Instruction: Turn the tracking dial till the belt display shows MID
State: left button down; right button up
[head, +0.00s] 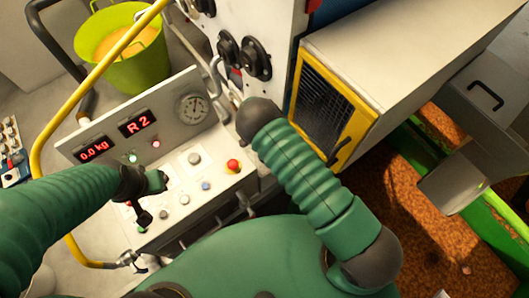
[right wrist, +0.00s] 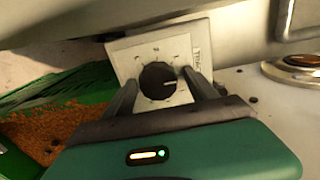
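The tracking dial (right wrist: 158,82) is a black round knob on a white marked plate (right wrist: 125,55) in the right wrist view. Its pale pointer line points right. My right gripper (right wrist: 160,95) is open, with one finger on each side of the dial; I cannot tell whether they touch it. In the head view, my right wrist (head: 260,112) hides its fingers and the dial. The belt display (head: 137,123) reads R2 in red. My left gripper (head: 160,182) is over the control panel (head: 210,183); its finger opening cannot be made out.
A red button (head: 233,165) and several other buttons are on the panel. A yellow rail (head: 50,120) curves at the left. A yellow-framed mesh box (head: 325,105) stands right of my right wrist.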

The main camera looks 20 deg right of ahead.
jog(key=c, duration=0.5)
jog(key=shift+d, duration=0.3)
jog(key=c, duration=0.6)
jog(key=shift+w+a+n+b, duration=0.1)
jog(key=shift+n+b, duration=0.5)
jog(key=n+b, duration=0.2)
jog(key=n, duration=0.1)
jog(key=shift+b, duration=0.3)
jog(key=n+b, duration=0.2)
jog(key=n, duration=0.1)
jog(key=shift+n, duration=0.4)
jog(key=n+b, duration=0.3)
jog(key=n, duration=0.1)
jog(key=shift+r+n+b, duration=0.15)
jog(key=shift+n+b, duration=0.55)
jog(key=shift+n, duration=1.1)
